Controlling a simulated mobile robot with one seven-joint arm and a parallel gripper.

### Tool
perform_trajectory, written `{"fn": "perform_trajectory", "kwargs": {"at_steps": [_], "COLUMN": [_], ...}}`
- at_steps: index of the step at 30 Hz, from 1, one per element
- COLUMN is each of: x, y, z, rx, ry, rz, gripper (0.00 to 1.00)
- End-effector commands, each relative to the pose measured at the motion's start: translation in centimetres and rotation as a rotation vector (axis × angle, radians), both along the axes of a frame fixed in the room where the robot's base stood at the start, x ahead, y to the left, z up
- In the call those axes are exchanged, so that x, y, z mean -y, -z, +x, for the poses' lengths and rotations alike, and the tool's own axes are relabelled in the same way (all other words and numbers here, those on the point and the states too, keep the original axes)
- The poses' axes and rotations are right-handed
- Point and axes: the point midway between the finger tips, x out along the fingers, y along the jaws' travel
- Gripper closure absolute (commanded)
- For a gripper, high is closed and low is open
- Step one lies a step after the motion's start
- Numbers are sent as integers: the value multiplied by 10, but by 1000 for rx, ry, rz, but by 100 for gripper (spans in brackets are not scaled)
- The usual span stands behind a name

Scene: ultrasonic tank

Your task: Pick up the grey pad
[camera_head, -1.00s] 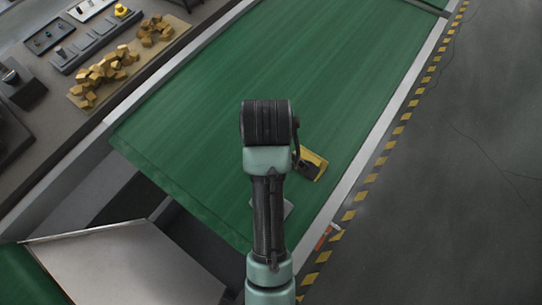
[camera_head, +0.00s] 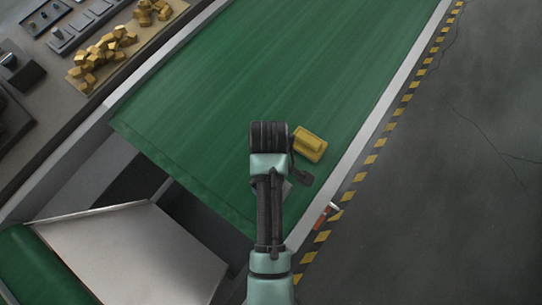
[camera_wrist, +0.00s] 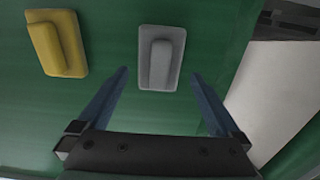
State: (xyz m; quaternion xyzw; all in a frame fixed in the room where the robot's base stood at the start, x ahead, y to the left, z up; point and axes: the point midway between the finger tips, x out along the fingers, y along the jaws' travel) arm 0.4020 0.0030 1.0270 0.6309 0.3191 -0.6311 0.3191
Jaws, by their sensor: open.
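The grey pad (camera_wrist: 160,58) is a rounded rectangular plate with a raised grip bar, lying on the green belt. In the wrist view it is ahead of my gripper (camera_wrist: 162,85), roughly centred between the two blue fingertips. My gripper is open and empty, and its fingers do not appear to touch the pad. In the head view, my arm hides most of the grey pad; only a small pale part (camera_head: 286,189) shows beside the arm.
A yellow pad (camera_head: 309,144) of similar shape lies on the green belt (camera_head: 230,110); it also shows in the wrist view (camera_wrist: 57,43). A pale metal chute (camera_head: 135,255) is at lower left. Yellow blocks (camera_head: 103,52) sit on the bench at upper left.

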Motion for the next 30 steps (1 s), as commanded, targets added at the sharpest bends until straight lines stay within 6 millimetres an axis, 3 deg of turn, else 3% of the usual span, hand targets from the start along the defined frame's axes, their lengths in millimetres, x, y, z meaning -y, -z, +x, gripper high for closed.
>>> {"fn": "perform_trajectory", "kwargs": {"at_steps": [9, 17, 30], "x": [3, 3, 3], "y": [35, 39, 38], "z": [-2, -2, -2], "rx": [-1, 0, 0], "ry": [1, 1, 0], "rz": [0, 0, 0], "gripper": [0, 0, 75]}}
